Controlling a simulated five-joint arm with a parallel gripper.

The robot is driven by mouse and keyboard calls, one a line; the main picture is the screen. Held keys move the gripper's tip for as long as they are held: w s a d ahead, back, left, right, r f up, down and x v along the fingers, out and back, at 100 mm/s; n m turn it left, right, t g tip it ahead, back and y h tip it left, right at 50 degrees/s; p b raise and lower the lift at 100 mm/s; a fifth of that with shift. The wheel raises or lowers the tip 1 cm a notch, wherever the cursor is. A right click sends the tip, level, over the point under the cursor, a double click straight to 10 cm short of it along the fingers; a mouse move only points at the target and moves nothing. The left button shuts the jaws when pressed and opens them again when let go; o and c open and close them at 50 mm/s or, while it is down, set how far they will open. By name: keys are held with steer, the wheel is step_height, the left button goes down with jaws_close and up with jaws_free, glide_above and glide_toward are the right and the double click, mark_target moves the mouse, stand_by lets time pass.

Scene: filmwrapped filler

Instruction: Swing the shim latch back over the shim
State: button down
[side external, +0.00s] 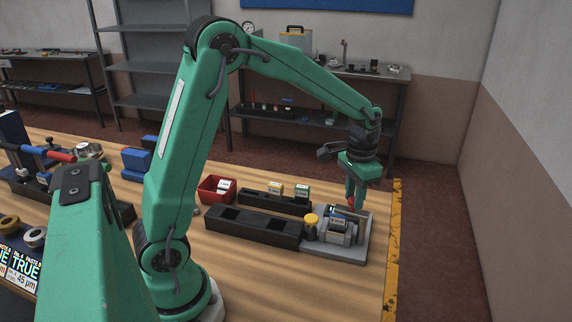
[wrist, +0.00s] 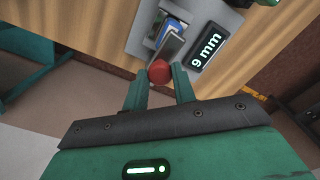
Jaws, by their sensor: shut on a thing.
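The shim latch shows as a grey metal bar (wrist: 169,46) with a red ball knob (wrist: 159,72) at its end. My gripper (wrist: 159,82) is shut on the red knob, one finger on each side. In the side view my gripper (side external: 352,203) points down at the fixture, with a bit of red between its fingers. The latch bar reaches from the knob toward a small blue and white piece (wrist: 174,27) in the fixture, perhaps the shim. I cannot tell whether the bar lies over it. The fixture stands on a grey base plate (side external: 350,257).
A yellow knob (side external: 311,220) stands at the fixture's left. Black racks (side external: 253,229) and a red bin (side external: 209,194) lie further left. The table's yellow-striped edge (side external: 392,260) is close on the right.

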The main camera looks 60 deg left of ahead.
steer(key=shift+s+d+n, duration=0.1)
steer(key=shift+s+n, duration=0.05)
steer(key=shift+n, duration=0.45)
steer(key=c, duration=1.1)
jaws_free()
steer(key=shift+c, duration=0.2)
steer(key=shift+r, duration=0.15)
step_height(320, 180, up, 7)
steer(key=shift+r, duration=0.25)
